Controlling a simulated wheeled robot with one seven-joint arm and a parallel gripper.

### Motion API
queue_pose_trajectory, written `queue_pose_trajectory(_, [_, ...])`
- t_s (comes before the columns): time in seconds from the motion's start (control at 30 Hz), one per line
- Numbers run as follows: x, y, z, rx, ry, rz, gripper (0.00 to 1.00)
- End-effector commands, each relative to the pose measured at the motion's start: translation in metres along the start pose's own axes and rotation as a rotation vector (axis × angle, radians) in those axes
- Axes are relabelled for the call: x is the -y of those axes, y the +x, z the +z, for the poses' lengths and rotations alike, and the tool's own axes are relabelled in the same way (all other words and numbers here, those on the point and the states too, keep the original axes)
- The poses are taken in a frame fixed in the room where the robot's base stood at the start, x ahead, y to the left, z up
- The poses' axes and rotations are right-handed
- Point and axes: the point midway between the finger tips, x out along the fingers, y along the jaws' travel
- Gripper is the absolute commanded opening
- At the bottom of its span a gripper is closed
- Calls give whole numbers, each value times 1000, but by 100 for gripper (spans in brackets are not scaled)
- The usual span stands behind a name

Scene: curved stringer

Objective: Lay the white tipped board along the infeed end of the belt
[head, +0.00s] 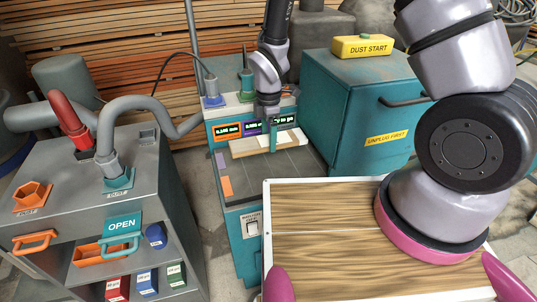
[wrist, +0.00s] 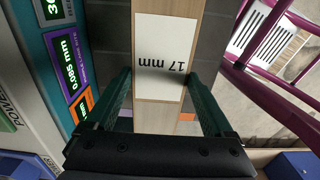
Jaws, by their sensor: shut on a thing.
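A pale wooden board (head: 250,147) with a white part toward its right end lies across the far part of the dark belt (head: 270,183), near the machine's display panel. My gripper (head: 271,141) points down onto it. In the wrist view the same board (wrist: 167,117) runs between the teal fingers of my gripper (wrist: 159,78), which are shut on its sides. Its white panel reads "17 mm" (wrist: 165,57). I cannot tell whether the board touches the belt or hangs just above it.
The teal machine's panel with displays (head: 229,130) stands close behind the board. A teal cabinet (head: 350,120) with a yellow DUST START box (head: 361,46) is at right. A grey cart with hoses (head: 75,190) is at left. A wood-topped tray (head: 320,225) fills the foreground.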

Motion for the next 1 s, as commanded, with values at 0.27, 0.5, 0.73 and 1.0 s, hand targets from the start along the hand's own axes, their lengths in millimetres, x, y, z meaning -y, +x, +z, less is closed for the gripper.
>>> queue_pose_trajectory(0.27, [0,36,0,0,0,0,4])
queue_pose_trajectory(0.5, [1,67,0,2,0,-3,4])
queue_pose_trajectory(0.73, [0,77,0,0,0,1,4])
queue_pose_trajectory(1.0, [0,79,0,0,0,1,100])
